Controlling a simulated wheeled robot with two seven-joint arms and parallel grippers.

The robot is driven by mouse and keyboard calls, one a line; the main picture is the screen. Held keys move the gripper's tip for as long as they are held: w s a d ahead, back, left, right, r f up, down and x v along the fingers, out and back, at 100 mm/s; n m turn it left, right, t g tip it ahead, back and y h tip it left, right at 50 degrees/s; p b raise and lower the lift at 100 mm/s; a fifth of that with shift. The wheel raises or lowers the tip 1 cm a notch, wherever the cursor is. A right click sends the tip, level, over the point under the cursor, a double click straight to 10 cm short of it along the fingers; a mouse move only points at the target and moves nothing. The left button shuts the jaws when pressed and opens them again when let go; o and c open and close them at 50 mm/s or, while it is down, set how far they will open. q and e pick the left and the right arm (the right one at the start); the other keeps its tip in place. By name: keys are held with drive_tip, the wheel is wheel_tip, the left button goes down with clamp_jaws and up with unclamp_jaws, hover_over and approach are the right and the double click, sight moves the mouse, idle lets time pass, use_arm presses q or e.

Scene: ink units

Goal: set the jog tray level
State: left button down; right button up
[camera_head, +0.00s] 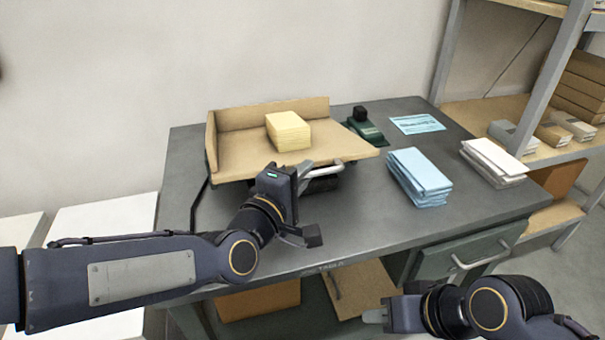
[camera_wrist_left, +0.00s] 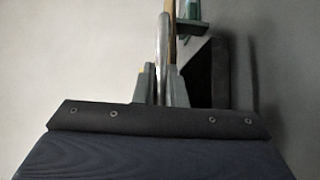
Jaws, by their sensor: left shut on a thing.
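The jog tray (camera_head: 235,166) is a beige board with low walls at its back and left, raised above the grey table. A stack of yellow paper (camera_head: 288,131) sits on it. A metal bar handle (camera_head: 328,168) runs along its front edge. My left gripper (camera_head: 305,172) is shut on this handle; in the left wrist view the bar (camera_wrist_left: 163,45) passes between its fingers (camera_wrist_left: 162,88). A dark support shows partly under the tray. I cannot tell its exact tilt. My right gripper (camera_head: 376,315) is low at the front, away from the tray, its jaw opening unclear.
On the table (camera_head: 370,220), right of the tray, are a dark green device (camera_head: 368,130) with a black knob, a blue printed sheet (camera_head: 417,124), a blue paper stack (camera_head: 418,178) and a white stack (camera_head: 492,160). A shelf rack (camera_head: 515,108) stands right. The table's front is clear.

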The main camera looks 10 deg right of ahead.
use_arm(q)
drive_tip(key=shift+f, duration=0.1)
drive_tip(key=f+b, duration=0.1)
drive_tip(key=b, duration=0.3)
drive_tip(key=f+m+h+b, duration=0.1)
drive_tip(key=f+b, duration=0.1)
drive_tip(key=b, duration=0.1)
drive_tip(key=f+m+t+b, duration=0.1)
drive_tip(key=f+b, duration=0.1)
drive_tip(key=b, duration=0.2)
drive_tip(key=shift+s+b, duration=0.3)
drive_tip(key=shift+s, duration=0.1)
drive_tip(key=shift+h, duration=0.3)
drive_tip(key=c, duration=1.6)
unclamp_jaws()
drive_tip(key=shift+o, duration=0.5)
drive_tip(key=shift+r, duration=0.15)
drive_tip(key=v, duration=0.8)
drive_tip(key=shift+d, duration=0.1)
